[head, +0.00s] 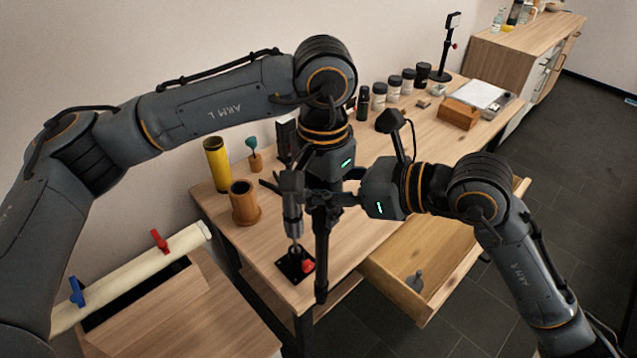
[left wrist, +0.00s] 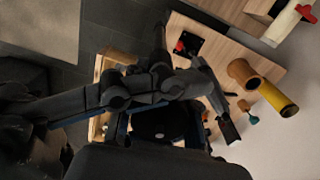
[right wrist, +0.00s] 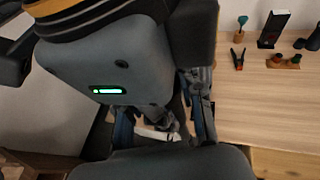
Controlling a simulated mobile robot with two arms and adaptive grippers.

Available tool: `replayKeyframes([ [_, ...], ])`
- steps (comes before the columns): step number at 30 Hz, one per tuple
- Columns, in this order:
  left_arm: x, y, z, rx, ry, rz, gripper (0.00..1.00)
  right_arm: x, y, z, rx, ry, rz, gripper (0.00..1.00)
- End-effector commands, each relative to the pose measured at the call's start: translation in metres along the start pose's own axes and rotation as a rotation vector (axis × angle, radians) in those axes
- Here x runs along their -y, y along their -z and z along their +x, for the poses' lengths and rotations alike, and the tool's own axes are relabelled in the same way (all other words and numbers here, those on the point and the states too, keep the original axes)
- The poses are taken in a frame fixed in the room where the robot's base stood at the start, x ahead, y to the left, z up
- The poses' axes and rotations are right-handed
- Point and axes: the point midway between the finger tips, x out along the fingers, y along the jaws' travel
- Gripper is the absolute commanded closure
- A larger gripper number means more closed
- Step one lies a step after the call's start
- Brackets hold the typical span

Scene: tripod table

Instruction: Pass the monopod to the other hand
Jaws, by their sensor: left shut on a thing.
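The monopod (head: 321,258) is a dark pole that hangs upright in the head view. Its lower end is near the table's front edge. It also shows in the left wrist view (left wrist: 160,42). My left gripper (head: 322,204) comes from above and is shut on its upper part. My right gripper (head: 338,196) comes from the right, with its fingers at the monopod just beside my left gripper. The two grippers overlap there, and I cannot tell whether the right fingers touch the pole or are shut. The right wrist view shows its fingers (right wrist: 190,115) mostly dark and crowded.
A stand with a black base (head: 290,262) and a red knob is close to the monopod. A brown cup (head: 244,203) and a yellow tube (head: 216,163) are at left. An open drawer (head: 425,262) juts out below. Jars (head: 379,97) line the back.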

Motion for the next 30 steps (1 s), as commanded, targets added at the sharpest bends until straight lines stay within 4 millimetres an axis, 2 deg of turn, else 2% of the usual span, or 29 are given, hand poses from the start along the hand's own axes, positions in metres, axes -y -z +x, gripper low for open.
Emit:
replayKeyframes([
  [1, 0.000, 0.001, -0.001, -0.005, 0.000, -0.001, 1.00, -0.003, 0.000, 0.001, 0.001, -0.008, 0.000, 0.88],
  [3, 0.000, 0.001, -0.001, -0.006, 0.000, -0.001, 1.00, -0.004, -0.001, 0.001, 0.001, -0.009, 0.000, 1.00],
  [4, 0.000, 0.002, -0.001, -0.006, 0.000, -0.002, 1.00, -0.004, -0.001, 0.001, 0.001, -0.010, 0.000, 1.00],
  [5, 0.000, 0.002, -0.001, -0.006, 0.000, -0.002, 0.66, -0.004, -0.002, 0.000, 0.004, -0.010, -0.001, 1.00],
  [8, 0.001, 0.002, -0.001, -0.006, 0.001, -0.002, 0.46, -0.004, -0.002, 0.000, 0.004, -0.011, -0.001, 1.00],
  [9, 0.001, 0.002, -0.001, -0.006, 0.001, -0.003, 0.44, -0.004, -0.002, 0.000, 0.004, -0.011, -0.001, 1.00],
  [16, 0.003, 0.002, -0.001, -0.006, 0.004, -0.007, 0.44, -0.005, -0.001, 0.000, 0.002, -0.013, -0.002, 1.00],
  [20, 0.004, 0.003, -0.010, -0.008, 0.005, -0.010, 0.44, -0.006, -0.001, 0.000, 0.001, -0.014, -0.001, 1.00],
  [23, 0.003, 0.003, -0.027, -0.013, 0.005, -0.009, 0.44, -0.006, 0.000, 0.001, -0.002, -0.016, 0.000, 1.00],
  [30, 0.000, 0.004, -0.080, -0.017, 0.000, -0.002, 0.44, -0.007, 0.002, 0.001, -0.005, -0.019, 0.002, 1.00],
])
